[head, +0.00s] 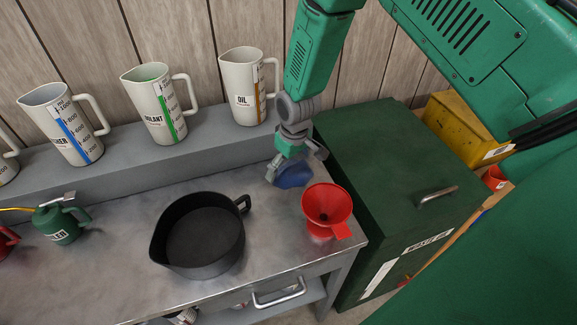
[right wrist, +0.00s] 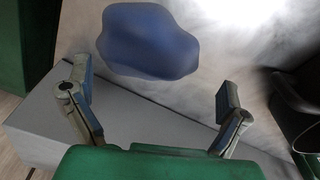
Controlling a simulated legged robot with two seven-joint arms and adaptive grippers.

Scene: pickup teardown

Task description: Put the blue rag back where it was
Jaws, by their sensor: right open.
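The blue rag (head: 293,174) lies on the grey metal bench, at the right end near the raised back shelf. It shows whole in the right wrist view (right wrist: 150,40) as a rounded blue shape on the bench top. My right gripper (head: 290,172) is above and around the rag in the head view and partly covers it. In the right wrist view my right gripper (right wrist: 155,100) has its two fingers spread wide, with the rag beyond the fingertips and nothing held. My left gripper is not in view.
A red funnel (head: 327,207) stands just right of the rag. A black pan (head: 198,236) is to the left. Several measuring jugs, including the oil jug (head: 241,88), stand on the back shelf (head: 210,137). A green cabinet (head: 385,150) stands right of the bench.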

